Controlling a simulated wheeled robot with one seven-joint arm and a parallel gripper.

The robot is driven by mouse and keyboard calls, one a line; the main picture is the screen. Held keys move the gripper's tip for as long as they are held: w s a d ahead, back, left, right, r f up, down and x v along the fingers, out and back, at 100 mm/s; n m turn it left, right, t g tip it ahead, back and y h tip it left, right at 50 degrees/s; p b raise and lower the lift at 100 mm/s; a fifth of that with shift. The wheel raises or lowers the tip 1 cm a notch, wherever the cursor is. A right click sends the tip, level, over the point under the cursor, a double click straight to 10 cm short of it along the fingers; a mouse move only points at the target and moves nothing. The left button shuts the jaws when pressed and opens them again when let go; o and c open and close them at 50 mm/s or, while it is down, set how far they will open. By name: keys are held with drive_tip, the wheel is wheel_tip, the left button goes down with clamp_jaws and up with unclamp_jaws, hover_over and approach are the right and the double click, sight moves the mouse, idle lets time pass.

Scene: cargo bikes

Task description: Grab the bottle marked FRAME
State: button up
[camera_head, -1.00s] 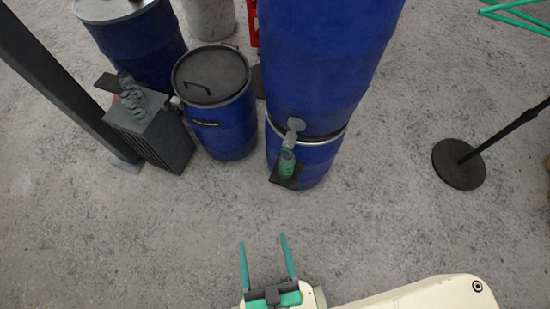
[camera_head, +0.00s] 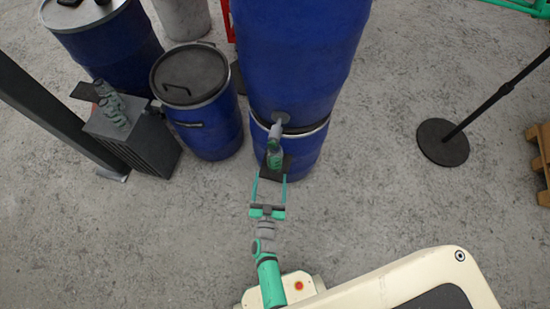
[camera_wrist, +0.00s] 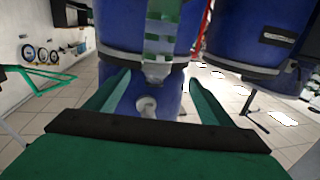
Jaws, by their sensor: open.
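Whether the fingers overlap the bottle in depth is hard to tell.
Other grey-green bottles (camera_head: 112,108) stand on a ribbed grey box (camera_head: 148,140) at the left, beside a dark post (camera_head: 50,100). A smaller blue drum (camera_head: 212,130) stands between. A round stand base (camera_head: 442,142) is at the right.

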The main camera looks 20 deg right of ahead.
sight(275, 158)
drive_tip(key=x, duration=1.2)
drive_tip(key=shift+d+f, duration=0.35)
drive_tip(key=shift+d, duration=0.05)
drive_tip(key=c, duration=1.3)
drive_tip(key=shift+c, duration=0.3)
drive_tip(key=shift+r, duration=0.15)
